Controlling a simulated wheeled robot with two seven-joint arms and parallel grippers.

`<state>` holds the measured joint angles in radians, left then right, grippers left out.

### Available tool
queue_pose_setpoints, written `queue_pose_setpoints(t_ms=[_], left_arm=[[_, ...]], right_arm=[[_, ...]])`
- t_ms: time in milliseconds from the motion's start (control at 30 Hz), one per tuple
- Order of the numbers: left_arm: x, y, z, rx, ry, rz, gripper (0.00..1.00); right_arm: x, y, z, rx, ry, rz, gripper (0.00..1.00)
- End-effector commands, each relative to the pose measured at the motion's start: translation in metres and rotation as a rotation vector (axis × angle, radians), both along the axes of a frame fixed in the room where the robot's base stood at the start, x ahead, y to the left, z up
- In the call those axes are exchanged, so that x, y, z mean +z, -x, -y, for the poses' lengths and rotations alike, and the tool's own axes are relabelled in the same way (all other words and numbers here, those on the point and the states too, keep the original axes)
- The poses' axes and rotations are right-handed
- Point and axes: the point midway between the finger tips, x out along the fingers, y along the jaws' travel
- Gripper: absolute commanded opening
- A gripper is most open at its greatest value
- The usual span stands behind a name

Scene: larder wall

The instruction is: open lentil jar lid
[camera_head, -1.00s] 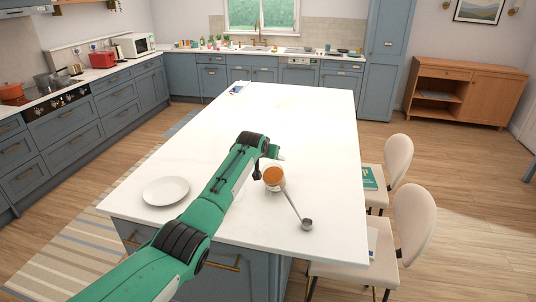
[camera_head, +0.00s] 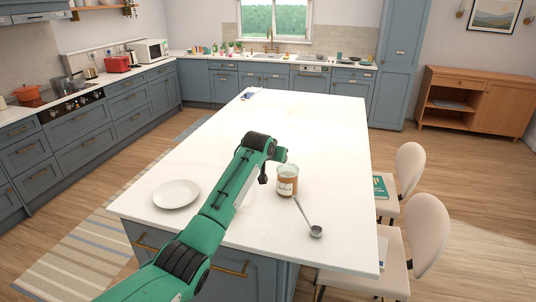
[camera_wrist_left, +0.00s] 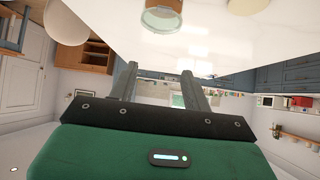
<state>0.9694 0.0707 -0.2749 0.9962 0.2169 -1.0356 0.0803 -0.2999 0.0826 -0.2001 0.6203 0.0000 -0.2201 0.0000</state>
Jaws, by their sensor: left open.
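The jar (camera_head: 287,182) stands upright on the white island top, with a pale top and an orange-brown band on its side. It also shows at the top edge of the left wrist view (camera_wrist_left: 163,18), cut off and upside down. I cannot tell whether a clear lid sits on it. My left gripper (camera_wrist_left: 158,70) is open, with nothing between its fingers and apart from the jar. In the head view its green end (camera_head: 280,155) is just behind and left of the jar. My right gripper is not in view.
A metal scoop (camera_head: 315,231) lies in front and right of the jar, its handle pointing towards it. A white plate (camera_head: 175,194) sits at the left. My arm partly hides a small white thing (camera_head: 248,197). The island's back half is mostly clear. Chairs (camera_head: 425,233) stand at the right.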

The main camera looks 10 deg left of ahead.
Motion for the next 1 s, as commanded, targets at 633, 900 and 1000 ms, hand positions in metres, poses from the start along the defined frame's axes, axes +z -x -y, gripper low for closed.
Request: queue_pose_setpoints(t_ms=[633,900,1000], left_arm=[[0.053,0.067,-0.009,0.000,0.000,0.002,0.49],[0.058,0.073,-0.010,0.001,-0.001,0.000,0.49],[0.058,0.073,-0.009,0.000,0.000,0.000,0.49]], right_arm=[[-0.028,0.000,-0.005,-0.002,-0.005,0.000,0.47],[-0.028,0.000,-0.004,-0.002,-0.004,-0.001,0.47],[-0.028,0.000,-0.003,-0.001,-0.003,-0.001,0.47]])
